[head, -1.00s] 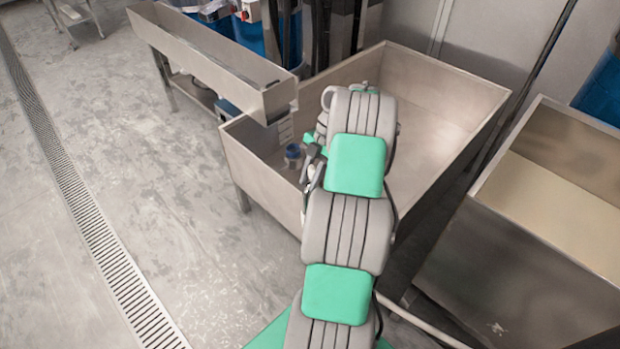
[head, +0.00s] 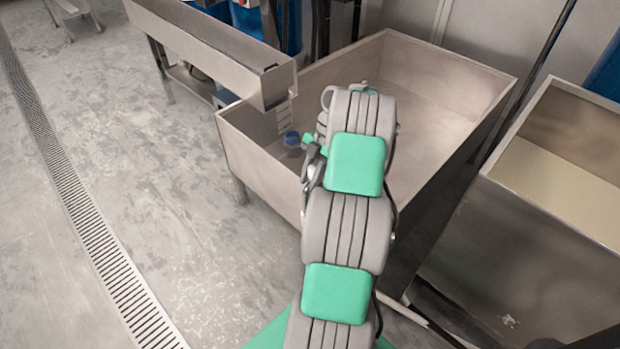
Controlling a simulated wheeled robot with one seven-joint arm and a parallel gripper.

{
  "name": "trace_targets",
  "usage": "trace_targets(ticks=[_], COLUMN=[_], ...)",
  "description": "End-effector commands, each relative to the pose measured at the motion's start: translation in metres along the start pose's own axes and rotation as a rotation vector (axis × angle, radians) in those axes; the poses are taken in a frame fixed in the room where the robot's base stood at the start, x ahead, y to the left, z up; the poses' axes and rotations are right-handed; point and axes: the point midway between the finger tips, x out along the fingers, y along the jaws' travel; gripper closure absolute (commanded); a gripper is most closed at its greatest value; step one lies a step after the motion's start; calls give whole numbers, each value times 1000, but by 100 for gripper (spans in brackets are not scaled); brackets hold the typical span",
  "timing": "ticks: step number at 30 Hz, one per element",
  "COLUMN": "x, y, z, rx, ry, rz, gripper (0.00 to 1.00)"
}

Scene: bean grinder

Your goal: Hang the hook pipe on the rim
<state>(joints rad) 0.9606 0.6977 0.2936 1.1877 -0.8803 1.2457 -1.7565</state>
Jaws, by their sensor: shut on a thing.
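My arm reaches forward over the near side of a grey metal tub, whose rim (head: 455,62) runs around an open top. My gripper (head: 310,150) shows only as small dark and green parts left of my arm's far end, near the tub's near left wall. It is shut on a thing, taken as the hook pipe. A narrow pale grey piece (head: 311,182) below it may be part of the pipe, but I cannot tell it from a cable. My arm hides the fingertips and most of what they hold. I cannot tell whether the pipe touches the rim.
A metal chute (head: 205,42) ends over the tub's left rim. A blue round thing (head: 291,139) is below the chute's end, inside the tub. A second metal bin (head: 560,185) stands to the right. The floor (head: 140,200) at left is open, with a drain grate (head: 75,205).

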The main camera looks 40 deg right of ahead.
Motion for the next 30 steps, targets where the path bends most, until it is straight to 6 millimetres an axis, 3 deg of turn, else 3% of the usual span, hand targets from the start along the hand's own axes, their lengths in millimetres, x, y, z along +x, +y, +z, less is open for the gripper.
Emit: trace_targets(ticks=[4,5,13,23,30], x=[-1,-1,-1,-8,-63], y=[0,0,0,0,0], z=[0,0,0,-1,-3], rx=[-1,-1,0,1,0], ry=[-1,-1,0,0,-1], rz=[1,1,0,1,1], gripper=[100,72,50,49,49])
